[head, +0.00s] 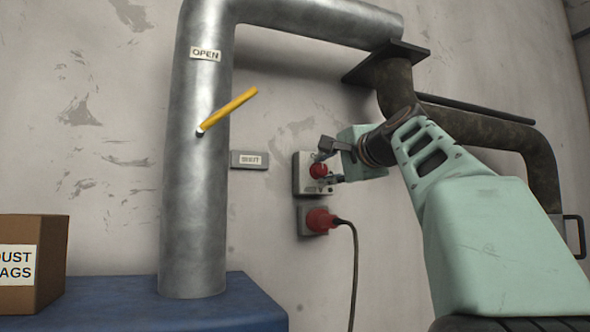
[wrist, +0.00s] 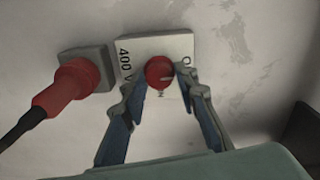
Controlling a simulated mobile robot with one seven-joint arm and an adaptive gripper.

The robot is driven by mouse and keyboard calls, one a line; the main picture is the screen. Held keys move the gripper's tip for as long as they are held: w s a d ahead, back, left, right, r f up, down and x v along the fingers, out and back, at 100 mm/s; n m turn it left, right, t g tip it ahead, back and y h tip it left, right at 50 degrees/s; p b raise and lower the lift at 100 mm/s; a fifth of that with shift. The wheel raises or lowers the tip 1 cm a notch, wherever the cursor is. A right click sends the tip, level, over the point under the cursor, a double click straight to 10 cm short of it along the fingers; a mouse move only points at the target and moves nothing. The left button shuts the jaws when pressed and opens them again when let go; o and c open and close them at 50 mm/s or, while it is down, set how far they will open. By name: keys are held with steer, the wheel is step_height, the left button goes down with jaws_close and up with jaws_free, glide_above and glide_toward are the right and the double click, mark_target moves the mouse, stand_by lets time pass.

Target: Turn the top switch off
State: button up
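The top switch is a round red knob (head: 319,170) on a light grey box (head: 312,188) fixed to the wall. In the wrist view the knob (wrist: 159,72) sits on the pale plate (wrist: 127,47) marked "400 V". My gripper (head: 326,167) is at the switch. In the wrist view my gripper's fingers (wrist: 157,83) stand one on each side of the knob, spread apart. The right fingertip looks very near the knob's edge; I cannot tell if it touches.
A red plug (head: 320,220) with a black cable sits in a socket just below the switch. A metal pipe (head: 195,240) with a yellow lever (head: 230,110) stands to the left. A cardboard box (head: 50,250) is at the far left on a blue surface (head: 245,300).

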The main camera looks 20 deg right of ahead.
steer(key=shift+o, duration=1.3)
